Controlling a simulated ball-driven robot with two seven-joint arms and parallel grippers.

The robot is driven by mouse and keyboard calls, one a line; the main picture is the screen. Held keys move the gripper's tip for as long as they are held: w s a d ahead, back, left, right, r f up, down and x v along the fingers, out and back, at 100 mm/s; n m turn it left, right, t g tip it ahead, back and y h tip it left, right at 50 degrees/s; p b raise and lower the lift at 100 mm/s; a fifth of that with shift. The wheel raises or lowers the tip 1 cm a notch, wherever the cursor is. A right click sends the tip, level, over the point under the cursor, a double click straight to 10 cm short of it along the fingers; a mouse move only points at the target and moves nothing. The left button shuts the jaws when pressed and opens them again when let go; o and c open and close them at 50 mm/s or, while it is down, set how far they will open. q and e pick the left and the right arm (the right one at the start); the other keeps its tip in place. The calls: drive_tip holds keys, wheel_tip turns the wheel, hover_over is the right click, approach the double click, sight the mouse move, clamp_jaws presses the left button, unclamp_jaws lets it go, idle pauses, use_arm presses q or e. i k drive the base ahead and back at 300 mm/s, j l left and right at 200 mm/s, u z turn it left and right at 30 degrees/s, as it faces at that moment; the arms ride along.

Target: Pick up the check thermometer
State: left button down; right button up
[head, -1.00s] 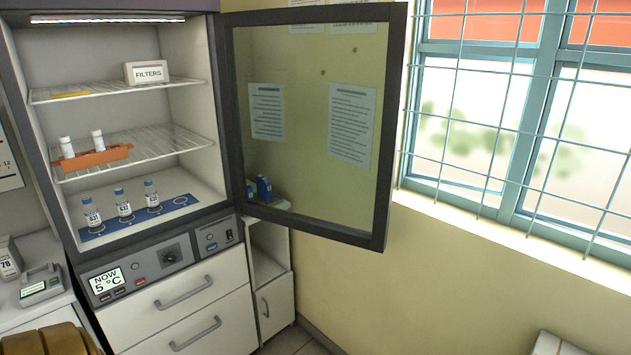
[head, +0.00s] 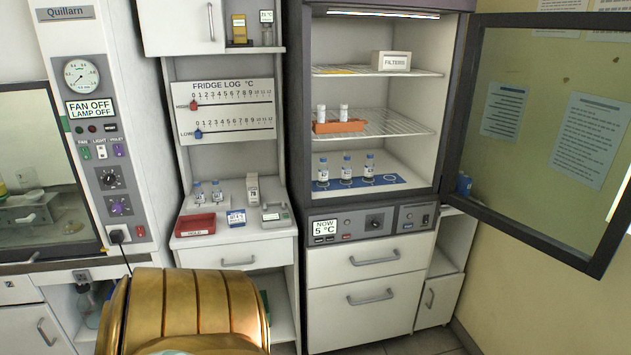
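A small bottle-like item with a white readout on top (head: 267,27) stands on the upper left shelf, next to a yellow-brown item. The readout seems to show a temperature, so it looks like the check thermometer, but it is too small to be sure. Neither of my grippers is in view.
The fridge (head: 298,150) is open, its glass door (head: 540,130) swung right. Inside are a FILTERS box (head: 391,61), an orange rack (head: 338,127) and vials on a blue mat (head: 388,179). The counter (head: 182,241) holds a red tray (head: 195,224), vials and a grey device (head: 276,215).

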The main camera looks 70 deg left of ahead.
sight(266, 18)
drive_tip(key=i+u, duration=0.1)
drive_tip(key=u, duration=0.3)
drive_tip(key=i+j+u, duration=0.1)
drive_tip(key=u, duration=0.3)
drive_tip(key=i+u, duration=0.1)
drive_tip(key=u, duration=0.35)
drive_tip(key=i+u, duration=0.1)
drive_tip(key=u, duration=0.7)
drive_tip(key=i+l+u, duration=0.1)
drive_tip(key=i+l, duration=0.15)
drive_tip(key=i+j+z, duration=0.15)
drive_tip(key=i, duration=0.2)
